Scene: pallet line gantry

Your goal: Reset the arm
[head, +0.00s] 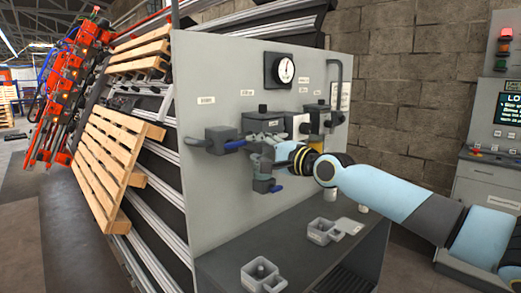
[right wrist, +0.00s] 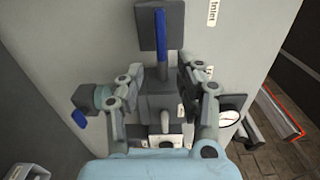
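My right arm reaches in from the right in the head view, and its gripper (head: 266,150) is at the front of a grey control panel (head: 215,90). In the right wrist view the two fingers of the gripper (right wrist: 162,80) stand wide apart, with a dark grey block and an upright blue lever (right wrist: 161,32) between and beyond them. I see no clear contact with the fingers. My left gripper is not in view.
The panel carries a round gauge (head: 286,70) and a valve with a blue handle (head: 223,141). Grey open boxes (head: 262,274) sit on the dark shelf below. Wooden pallets (head: 108,158) and red machinery (head: 72,75) stand left; a console (head: 492,165) stands right.

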